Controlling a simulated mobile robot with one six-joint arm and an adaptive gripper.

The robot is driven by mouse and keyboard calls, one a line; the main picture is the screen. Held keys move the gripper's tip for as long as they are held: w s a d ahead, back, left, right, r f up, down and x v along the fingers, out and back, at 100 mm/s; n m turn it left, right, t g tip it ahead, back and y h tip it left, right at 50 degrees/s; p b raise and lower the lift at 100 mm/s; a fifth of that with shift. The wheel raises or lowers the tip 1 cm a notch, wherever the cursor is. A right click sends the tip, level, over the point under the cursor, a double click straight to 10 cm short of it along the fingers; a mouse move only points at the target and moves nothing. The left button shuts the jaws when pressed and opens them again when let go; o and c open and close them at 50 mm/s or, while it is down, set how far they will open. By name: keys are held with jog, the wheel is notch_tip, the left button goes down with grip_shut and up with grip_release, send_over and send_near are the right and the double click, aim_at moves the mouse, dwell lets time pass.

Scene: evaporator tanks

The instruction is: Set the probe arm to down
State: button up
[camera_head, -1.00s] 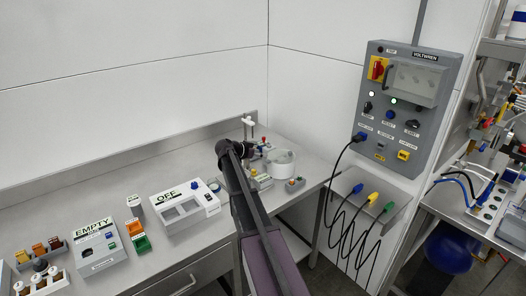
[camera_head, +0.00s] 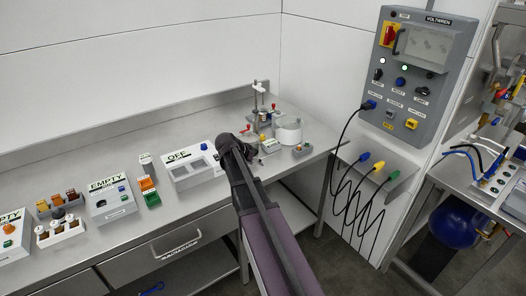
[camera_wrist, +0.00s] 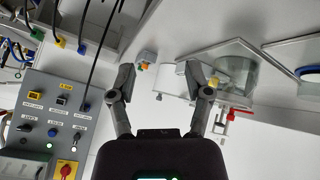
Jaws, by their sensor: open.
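A thin upright stand with a short crosspiece (camera_head: 258,94), perhaps the probe arm, rises at the back corner of the steel bench in the head view. It is too small to tell whether it is up or down. A white cylinder (camera_head: 288,132) stands in front of it to the right, with red-handled parts (camera_head: 245,129) to the left. In the wrist view, my gripper (camera_wrist: 161,74) is open and empty. A clear vessel (camera_wrist: 236,76) and a red handle (camera_wrist: 238,113) lie beyond its right finger. In the head view my arm hides part of this bench area.
A grey control panel (camera_head: 417,75) hangs on the wall at right, with cables drooping below. The OFF box (camera_head: 188,171), the EMPTY box (camera_head: 112,203) and small racks line the bench at left. A second bench (camera_head: 470,185) with hoses stands at far right.

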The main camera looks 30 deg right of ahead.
jog(key=s+a+f+n+y+b, duration=0.2)
jog(key=s+a+f+n+y, duration=0.2)
jog(key=s+a, duration=0.6)
jog(key=s+a+f+n+g+y+b, duration=0.1)
jog(key=s+a+f+n+y+b, duration=0.2)
jog(key=s+a+f+n, duration=0.3)
jog(key=s+a+y, duration=0.1)
jog(key=s+a, duration=0.3)
jog(key=a, duration=0.3)
jog(key=shift+a+f+n, duration=0.2)
jog(key=shift+a+n, duration=0.2)
jog(key=shift+c, duration=0.6)
jog(key=shift+s, duration=0.1)
jog(key=shift+s, duration=0.1)
